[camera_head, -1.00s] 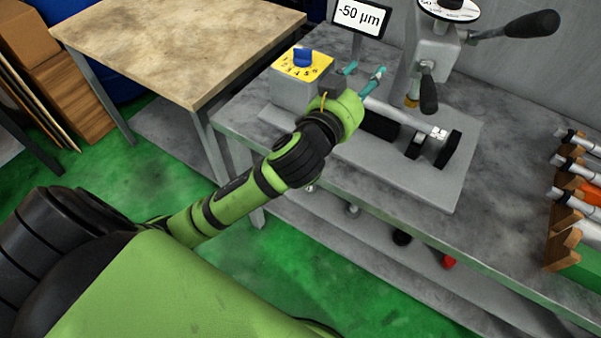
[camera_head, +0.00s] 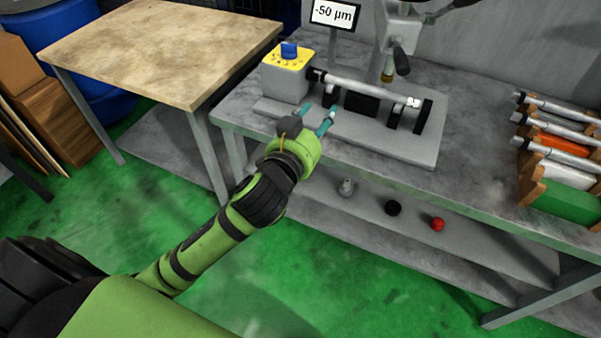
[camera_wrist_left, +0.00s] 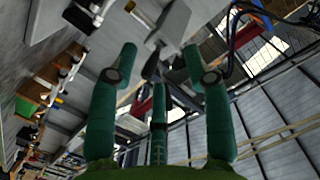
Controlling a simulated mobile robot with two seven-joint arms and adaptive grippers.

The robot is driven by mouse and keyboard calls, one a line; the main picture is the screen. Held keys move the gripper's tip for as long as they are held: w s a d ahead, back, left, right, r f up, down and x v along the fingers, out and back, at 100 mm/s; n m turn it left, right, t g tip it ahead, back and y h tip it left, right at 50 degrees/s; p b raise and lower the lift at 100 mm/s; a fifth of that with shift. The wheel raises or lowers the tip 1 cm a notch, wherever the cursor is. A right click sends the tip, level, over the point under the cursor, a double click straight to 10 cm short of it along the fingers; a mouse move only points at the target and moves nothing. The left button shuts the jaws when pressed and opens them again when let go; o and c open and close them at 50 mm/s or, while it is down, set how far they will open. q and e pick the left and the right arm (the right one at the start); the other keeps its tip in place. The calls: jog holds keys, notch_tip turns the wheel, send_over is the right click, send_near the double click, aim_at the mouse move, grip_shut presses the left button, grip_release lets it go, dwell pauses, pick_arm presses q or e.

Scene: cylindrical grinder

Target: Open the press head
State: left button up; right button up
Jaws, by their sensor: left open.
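The press head (camera_head: 403,32) is a grey block on an upright at the back of the bench fixture, cut off by the top edge. A black handle (camera_head: 402,60) and a brass-coloured tip (camera_head: 388,73) hang from it. A silver shaft (camera_head: 365,88) lies across the fixture below. My left gripper (camera_head: 318,117) is open with teal fingers, near the fixture's front left edge and apart from the head. In the left wrist view, the open fingers (camera_wrist_left: 160,62) have nothing between them that I can tell is held. My right gripper is out of view.
A box with a yellow top and blue knob (camera_head: 287,70) stands left of the shaft. A display (camera_head: 335,14) reads -50 µm. A rack of shafts (camera_head: 555,165) stands at the right. A wooden-topped table (camera_head: 155,50) is at the left. Bench space before the rack is clear.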

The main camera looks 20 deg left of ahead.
pick_arm(q)
notch_tip(320, 180, down, 15)
jog(key=w+a+g, duration=0.1)
jog(key=g, duration=0.2)
jog(key=shift+w+a+r+p, duration=0.15)
jog(key=shift+w+a+p, duration=0.15)
jog(key=shift+w+p, duration=0.1)
